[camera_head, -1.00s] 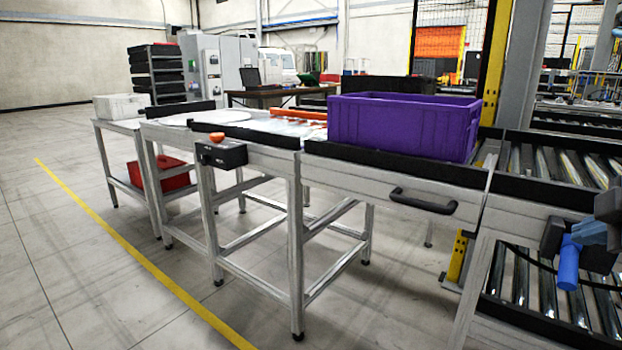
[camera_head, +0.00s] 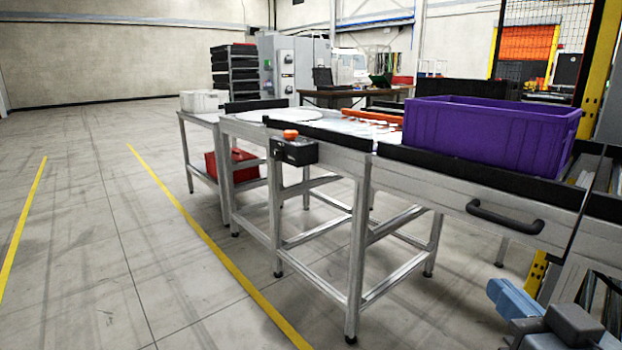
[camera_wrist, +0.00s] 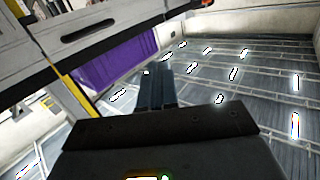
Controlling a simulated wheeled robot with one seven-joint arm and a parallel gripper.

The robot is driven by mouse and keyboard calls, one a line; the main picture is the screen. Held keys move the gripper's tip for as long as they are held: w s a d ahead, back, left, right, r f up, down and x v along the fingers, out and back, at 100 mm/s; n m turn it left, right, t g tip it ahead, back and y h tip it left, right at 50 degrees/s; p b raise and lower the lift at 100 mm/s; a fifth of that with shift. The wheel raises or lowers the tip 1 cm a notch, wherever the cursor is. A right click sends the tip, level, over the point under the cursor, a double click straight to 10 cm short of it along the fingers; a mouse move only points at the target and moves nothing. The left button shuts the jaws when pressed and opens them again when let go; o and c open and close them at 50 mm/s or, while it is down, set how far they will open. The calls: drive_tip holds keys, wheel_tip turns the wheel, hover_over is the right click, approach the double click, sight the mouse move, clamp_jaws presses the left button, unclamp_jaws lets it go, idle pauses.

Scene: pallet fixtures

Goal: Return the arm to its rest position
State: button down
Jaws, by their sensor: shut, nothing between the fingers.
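My gripper (camera_wrist: 157,88) shows in the wrist view as two dark fingers close together. It is shut and empty, with nothing between the fingertips. It points over a floor or roller surface with bright glints, clear of anything it could touch. In the head view, blue and grey parts of my arm show at the bottom right corner, in front of the workbench. I cannot make out the fingertips there.
A purple crate (camera_head: 485,130) stands on the metal workbench (camera_head: 405,181), which has a black handle (camera_head: 504,217) and a control box with an orange button (camera_head: 292,147). A red box (camera_head: 232,163) sits on a lower shelf. The floor at left is open, with yellow lines.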

drive_tip(key=s+a+f+m+g+h, duration=0.1)
drive_tip(key=s+a+f+m+h, duration=0.3)
drive_tip(key=s+f, duration=0.7)
drive_tip(key=s+f+n+g+y, duration=0.25)
drive_tip(key=s+n+y, duration=0.2)
drive_tip(key=s, duration=1.75)
wheel_tip(320, 180, up, 15)
drive_tip(key=p, duration=1.5)
drive_tip(key=shift+s+d+t, duration=0.2)
drive_tip(key=shift+d+t, duration=0.05)
drive_tip(key=shift+t, duration=0.2)
drive_tip(key=shift+h, duration=0.25)
